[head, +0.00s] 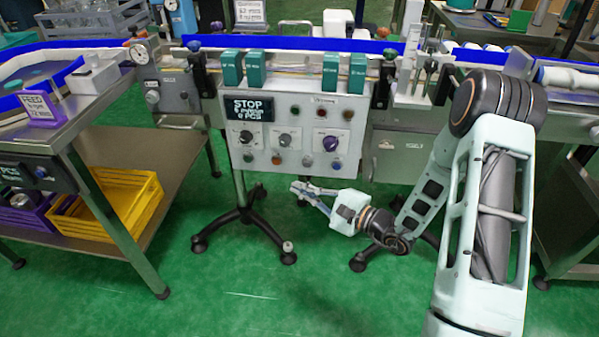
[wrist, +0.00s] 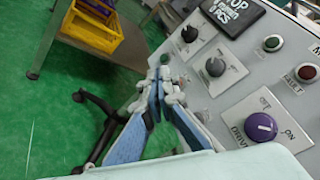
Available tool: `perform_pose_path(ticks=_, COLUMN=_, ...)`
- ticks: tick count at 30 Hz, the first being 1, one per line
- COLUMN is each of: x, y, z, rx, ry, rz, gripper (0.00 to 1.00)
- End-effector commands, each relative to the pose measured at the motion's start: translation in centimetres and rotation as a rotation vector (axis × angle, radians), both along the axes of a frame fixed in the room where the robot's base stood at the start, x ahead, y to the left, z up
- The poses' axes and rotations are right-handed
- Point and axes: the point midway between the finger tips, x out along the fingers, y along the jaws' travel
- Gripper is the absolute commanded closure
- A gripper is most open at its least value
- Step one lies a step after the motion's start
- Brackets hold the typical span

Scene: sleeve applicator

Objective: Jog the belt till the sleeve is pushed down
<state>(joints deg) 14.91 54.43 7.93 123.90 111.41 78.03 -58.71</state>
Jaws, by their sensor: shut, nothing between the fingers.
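The control panel (head: 290,110) stands in front of the conveyor, with a black display reading STOP (head: 249,109). It carries black knobs, several coloured buttons and a purple knob (head: 331,143). In the wrist view the purple knob (wrist: 261,127) is marked DRIVE and ON. A green button (wrist: 164,59) shows just beyond my fingertips in the wrist view. The belt (head: 300,45) is blue and runs behind the panel. My gripper (head: 296,187) is shut and empty, in front of the panel's lower edge. I cannot make out the sleeve.
Teal blocks (head: 232,69) stand in pairs along the conveyor's front rail. A metal table (head: 60,110) with yellow (head: 120,200) and purple crates stands at the left. The panel's stand has black wheeled feet (head: 288,257). The green floor in front is clear.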

Motion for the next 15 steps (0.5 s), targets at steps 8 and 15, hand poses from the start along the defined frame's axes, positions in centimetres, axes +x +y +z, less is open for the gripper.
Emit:
perform_pose_path(ticks=8, x=0.7, y=-1.7, z=-3.9, rx=0.113, ry=0.106, rz=-0.249, gripper=1.00)
perform_pose_path(ticks=15, x=0.8, y=-1.9, z=-4.0, rx=0.118, ry=0.112, rz=-0.269, gripper=1.00)
